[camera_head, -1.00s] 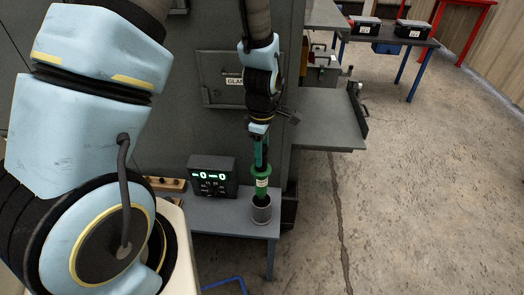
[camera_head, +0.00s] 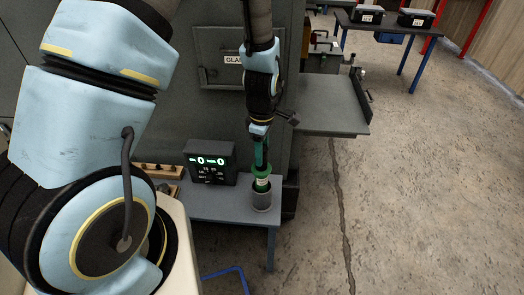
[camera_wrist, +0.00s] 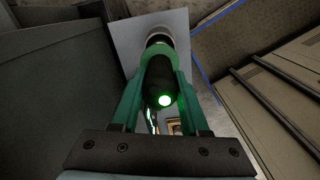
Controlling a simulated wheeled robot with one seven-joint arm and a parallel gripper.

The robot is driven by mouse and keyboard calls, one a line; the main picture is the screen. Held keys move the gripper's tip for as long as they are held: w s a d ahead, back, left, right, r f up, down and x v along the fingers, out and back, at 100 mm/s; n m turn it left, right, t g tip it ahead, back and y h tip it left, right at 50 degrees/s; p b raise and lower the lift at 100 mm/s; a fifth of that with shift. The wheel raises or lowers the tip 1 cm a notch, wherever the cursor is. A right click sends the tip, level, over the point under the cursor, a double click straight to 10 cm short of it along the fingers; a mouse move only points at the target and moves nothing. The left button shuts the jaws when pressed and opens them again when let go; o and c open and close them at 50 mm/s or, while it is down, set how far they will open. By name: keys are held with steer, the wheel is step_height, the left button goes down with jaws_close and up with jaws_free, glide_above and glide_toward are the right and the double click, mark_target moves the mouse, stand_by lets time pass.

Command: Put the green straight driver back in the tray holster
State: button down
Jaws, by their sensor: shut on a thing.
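The green straight driver (camera_head: 262,172) stands about upright, with its lower end inside the grey cylindrical holster (camera_head: 262,198) on the small grey tray (camera_head: 220,207). My gripper (camera_head: 260,150) is above the holster and shut on the driver's upper part. In the wrist view the green fingers of my gripper (camera_wrist: 158,95) lie on both sides of the dark driver body (camera_wrist: 160,80), which shows a lit green light. The green collar of the driver sits near the holster rim. The driver's lower tip is hidden in the holster.
A black display box (camera_head: 210,162) with lit digits stands on the tray left of the holster. A wooden block with knobs (camera_head: 160,171) lies farther left. The grey cabinet (camera_head: 215,110) rises close behind. A grey side shelf (camera_head: 330,105) juts out at right above open floor.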

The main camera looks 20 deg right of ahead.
steer(key=shift+c, duration=1.7)
jaws_free()
step_height(320, 180, up, 11)
steer(key=shift+f+b, duration=0.1)
steer(key=shift+b, duration=0.35)
steer(key=a+r+m, duration=0.2)
steer(key=a+m, duration=0.1)
steer(key=a, duration=0.5)
steer(key=a+r+m+t, duration=0.1)
steer(key=a+r+m, duration=0.2)
steer(key=a, duration=0.6)
steer(key=w+a+r+m, duration=0.1)
steer(key=a+r+m, duration=0.1)
steer(key=a+m, duration=0.3)
steer(key=a, duration=0.3)
steer(key=shift+a+r+t, duration=0.25)
steer(key=shift+r+t, duration=0.05)
